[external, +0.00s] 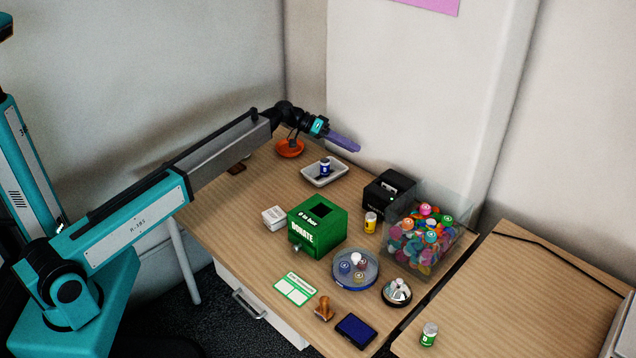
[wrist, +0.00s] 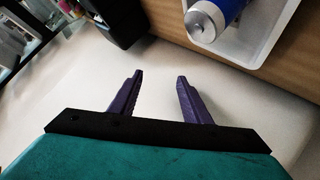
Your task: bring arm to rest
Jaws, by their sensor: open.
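My gripper (external: 345,142) is at the end of my outstretched arm, above the back of the wooden desk (external: 255,185) near the wall. Its purple fingers point right in the external view. In the wrist view my gripper (wrist: 157,95) has its two fingers apart with nothing between them. A white tray (external: 337,179) with a blue battery-like cylinder (external: 325,167) in it lies below and in front of the gripper. The cylinder also shows at the top of the wrist view (wrist: 215,15), apart from the fingers.
An orange dish (external: 290,148) lies below my wrist. A black box (external: 389,192), a clear bin (external: 424,235) of colourful pieces, a green donation box (external: 318,226) and a round blue-rimmed dish (external: 356,269) crowd the desk's middle and right. The wall (external: 420,110) stands close behind.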

